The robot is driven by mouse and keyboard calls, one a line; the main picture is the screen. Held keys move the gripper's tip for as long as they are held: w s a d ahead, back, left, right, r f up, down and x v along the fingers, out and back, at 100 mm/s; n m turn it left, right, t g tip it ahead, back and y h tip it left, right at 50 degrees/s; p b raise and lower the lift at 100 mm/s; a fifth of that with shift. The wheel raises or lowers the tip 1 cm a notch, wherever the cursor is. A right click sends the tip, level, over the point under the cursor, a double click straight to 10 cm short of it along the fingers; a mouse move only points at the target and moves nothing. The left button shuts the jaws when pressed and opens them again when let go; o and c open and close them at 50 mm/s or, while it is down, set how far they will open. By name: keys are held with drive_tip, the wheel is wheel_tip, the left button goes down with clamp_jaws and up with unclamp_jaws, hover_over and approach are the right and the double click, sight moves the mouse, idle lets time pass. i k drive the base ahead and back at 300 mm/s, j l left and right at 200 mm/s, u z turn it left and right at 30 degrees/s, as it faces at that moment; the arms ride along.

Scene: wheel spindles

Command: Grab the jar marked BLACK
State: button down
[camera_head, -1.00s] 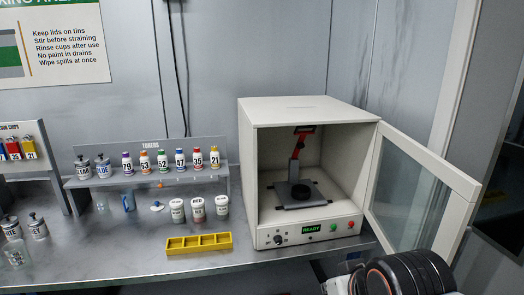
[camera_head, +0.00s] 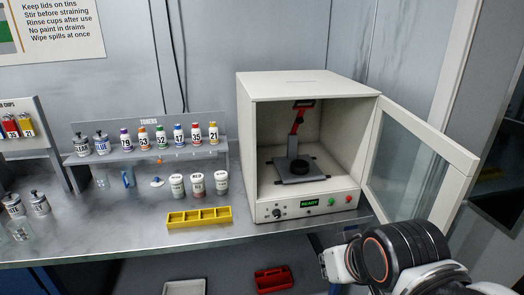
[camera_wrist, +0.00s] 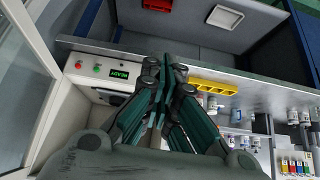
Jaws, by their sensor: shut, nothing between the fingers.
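Three white jars with dark-rimmed lids stand on the bench below the toner shelf: a left one (camera_head: 177,186), a middle one (camera_head: 197,185) and a right one (camera_head: 221,182). Two lidded tins (camera_head: 91,144) stand at the shelf's left end, and two more (camera_head: 26,204) on the bench at far left. Their labels are too small to read, so I cannot tell which is marked BLACK. My gripper (camera_wrist: 166,62) is shut and empty in the wrist view, well apart from the jars. In the head view my arm shows at the lower right; the fingertips are not clear there.
A white cabinet (camera_head: 306,87) stands with its glass door (camera_head: 412,165) open to the right. A yellow slotted tray (camera_head: 199,217) lies near the bench's front edge. Several numbered bottles (camera_head: 161,138) line the shelf. A red bin (camera_head: 273,280) and pale tray (camera_head: 184,287) sit below.

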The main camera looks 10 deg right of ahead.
sight(221, 180)
drive_tip(key=i+j+z, duration=0.25)
drive_tip(key=i+j, duration=0.15)
drive_tip(key=j, duration=0.2)
drive_tip(key=i+j+z, duration=0.1)
drive_tip(key=j, duration=0.2)
drive_tip(key=i+j+z, duration=0.1)
drive_tip(key=i+j, duration=0.15)
drive_tip(key=i, duration=0.1)
